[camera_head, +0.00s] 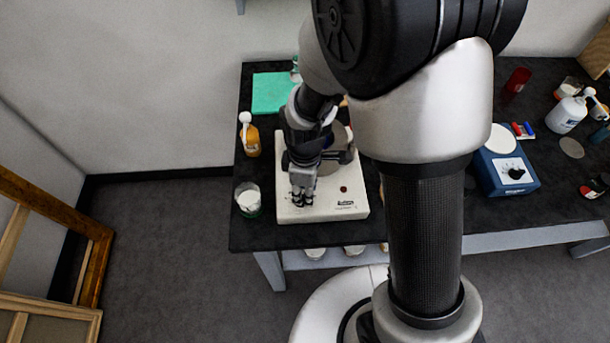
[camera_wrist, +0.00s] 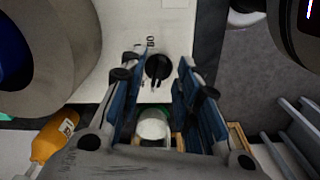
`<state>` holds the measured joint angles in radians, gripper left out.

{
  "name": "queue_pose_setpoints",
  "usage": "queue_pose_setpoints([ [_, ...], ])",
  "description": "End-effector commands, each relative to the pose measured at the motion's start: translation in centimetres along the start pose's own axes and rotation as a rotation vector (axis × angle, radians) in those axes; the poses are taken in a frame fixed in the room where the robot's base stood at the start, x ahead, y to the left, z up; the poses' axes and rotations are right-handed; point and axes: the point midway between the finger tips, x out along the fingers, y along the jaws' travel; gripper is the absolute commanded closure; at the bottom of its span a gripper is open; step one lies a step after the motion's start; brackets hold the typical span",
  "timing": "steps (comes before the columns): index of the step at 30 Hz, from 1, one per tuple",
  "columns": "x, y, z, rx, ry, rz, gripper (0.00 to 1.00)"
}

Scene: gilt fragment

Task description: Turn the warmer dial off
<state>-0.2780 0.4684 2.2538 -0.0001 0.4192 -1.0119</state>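The warmer (camera_head: 325,207) is a low white box at the left front of the dark bench in the head view. Its black round dial (camera_wrist: 158,67) shows in the wrist view on the white top (camera_wrist: 165,25), with small dark marks beside it. My gripper (camera_wrist: 158,72) is open, with one finger to each side of the dial; I cannot tell whether either touches it. In the head view my gripper (camera_head: 302,197) is over the warmer's left front part and hides the dial. A grey round vessel (camera_wrist: 45,55) sits on the warmer, close beside my gripper.
An orange bottle (camera_head: 252,140) and a white-and-green jar (camera_head: 248,200) stand left of the warmer. A teal sheet (camera_head: 270,92) lies behind it. A blue device with a black knob (camera_head: 517,173) stands to the right. Wooden frames (camera_head: 95,265) lean at the far left.

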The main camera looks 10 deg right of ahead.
Motion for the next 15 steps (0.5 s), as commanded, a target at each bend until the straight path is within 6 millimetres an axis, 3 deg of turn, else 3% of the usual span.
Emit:
queue_pose_setpoints([
  [9, -6.9, 0.1, -0.1, 0.0, 0.003, 0.005, 0.7],
  [15, -9.3, 0.1, 0.0, 0.0, 0.001, 0.002, 0.7],
])
